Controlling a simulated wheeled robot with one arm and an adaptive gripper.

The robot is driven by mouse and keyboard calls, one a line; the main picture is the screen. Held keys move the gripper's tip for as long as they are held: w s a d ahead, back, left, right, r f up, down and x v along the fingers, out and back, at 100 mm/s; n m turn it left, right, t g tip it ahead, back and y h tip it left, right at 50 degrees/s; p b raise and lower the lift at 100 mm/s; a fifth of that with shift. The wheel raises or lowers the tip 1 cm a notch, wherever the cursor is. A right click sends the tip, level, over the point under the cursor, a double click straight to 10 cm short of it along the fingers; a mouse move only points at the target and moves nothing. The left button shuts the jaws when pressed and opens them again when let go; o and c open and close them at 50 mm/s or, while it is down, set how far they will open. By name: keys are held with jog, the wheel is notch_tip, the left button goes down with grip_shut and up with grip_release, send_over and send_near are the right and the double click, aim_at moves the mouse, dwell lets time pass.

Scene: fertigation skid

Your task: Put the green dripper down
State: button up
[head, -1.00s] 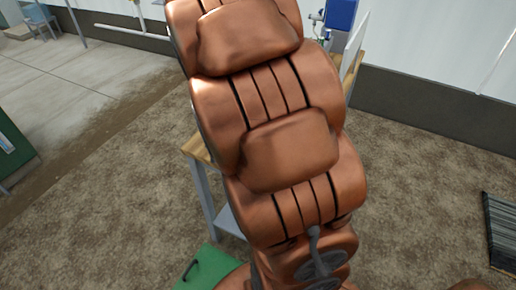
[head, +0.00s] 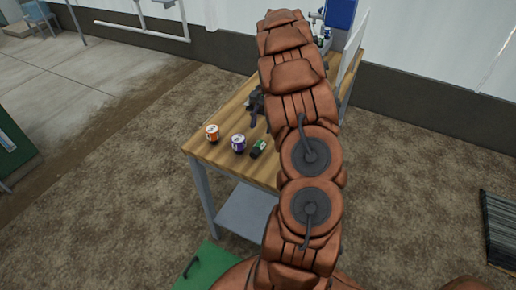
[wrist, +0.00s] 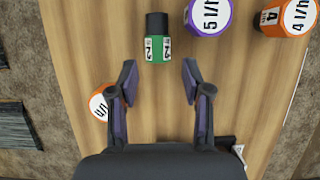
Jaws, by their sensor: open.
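The green dripper (head: 258,148), a small green cylinder with a black end and a white label, lies on its side on the wooden bench top (head: 226,119). In the wrist view the green dripper (wrist: 157,45) is just beyond my fingertips, near the middle, with nothing touching it. My gripper (wrist: 159,76) is open and empty, its two dark fingers spread apart. In the head view my gripper (head: 257,102) is over the bench, farther back than the dripper and partly hidden by my arm.
A purple dripper (head: 238,143) and an orange dripper (head: 212,133) stand beside the green one near the bench's front edge. Another orange-and-white piece (wrist: 102,103) is left of my fingers in the wrist view. Bare wood lies around the green dripper.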

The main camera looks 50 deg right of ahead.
aim_at(259, 145)
jog(key=shift+p+x, duration=0.35)
jog(key=shift+x, duration=1.05)
jog(key=shift+s+a+f+p, duration=0.25)
jog(key=shift+f+p, duration=0.15)
jog(key=shift+f, duration=0.15)
jog(key=shift+p+x, duration=0.55)
jog(key=shift+x, duration=1.4)
jog(key=c, duration=0.8)
